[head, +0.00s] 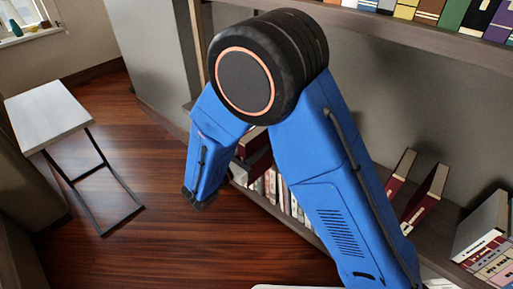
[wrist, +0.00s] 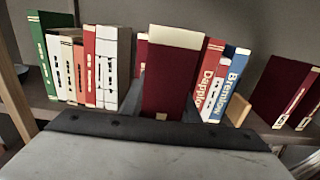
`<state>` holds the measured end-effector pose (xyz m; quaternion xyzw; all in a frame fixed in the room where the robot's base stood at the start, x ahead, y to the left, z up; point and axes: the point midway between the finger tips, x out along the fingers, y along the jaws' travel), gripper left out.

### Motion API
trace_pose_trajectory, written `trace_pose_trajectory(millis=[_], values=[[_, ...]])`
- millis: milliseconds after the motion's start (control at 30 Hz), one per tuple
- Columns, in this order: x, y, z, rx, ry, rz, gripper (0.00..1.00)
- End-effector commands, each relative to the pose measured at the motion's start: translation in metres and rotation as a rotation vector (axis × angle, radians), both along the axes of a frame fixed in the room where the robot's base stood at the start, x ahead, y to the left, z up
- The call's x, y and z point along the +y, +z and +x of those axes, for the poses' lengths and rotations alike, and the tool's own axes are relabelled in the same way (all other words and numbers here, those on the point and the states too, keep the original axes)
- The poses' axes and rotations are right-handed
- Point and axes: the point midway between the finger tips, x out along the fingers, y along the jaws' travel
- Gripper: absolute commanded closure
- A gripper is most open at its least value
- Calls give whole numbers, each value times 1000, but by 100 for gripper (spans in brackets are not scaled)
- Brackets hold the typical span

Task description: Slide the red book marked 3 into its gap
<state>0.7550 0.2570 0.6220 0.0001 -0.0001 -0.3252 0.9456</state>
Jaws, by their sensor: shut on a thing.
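In the wrist view a dark red book (wrist: 172,85) stands upright in my gripper (wrist: 163,104), with its cream page edge on top and grey fingers at both sides. My gripper is shut on it. No number can be read on it; only a small pale patch shows low down. The book is in front of the shelf row, between a white book (wrist: 112,65) on the left and a red lettered book (wrist: 211,65) on the right. It hides whatever gap is behind it. In the head view my arm covers most of that area.
More books, including a green one (wrist: 46,50), stand at the left of the row. A blue book (wrist: 235,80) is right of it, then bare shelf and dark red books (wrist: 280,90). In the head view a white stool (head: 48,115) stands on open floor.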

Motion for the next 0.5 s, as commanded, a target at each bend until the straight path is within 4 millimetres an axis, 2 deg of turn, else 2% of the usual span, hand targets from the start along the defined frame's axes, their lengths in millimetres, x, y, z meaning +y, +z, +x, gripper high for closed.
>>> trace_pose_trajectory(millis=[500], values=[[-5, -2, 7, -1, -1, -2, 100]])
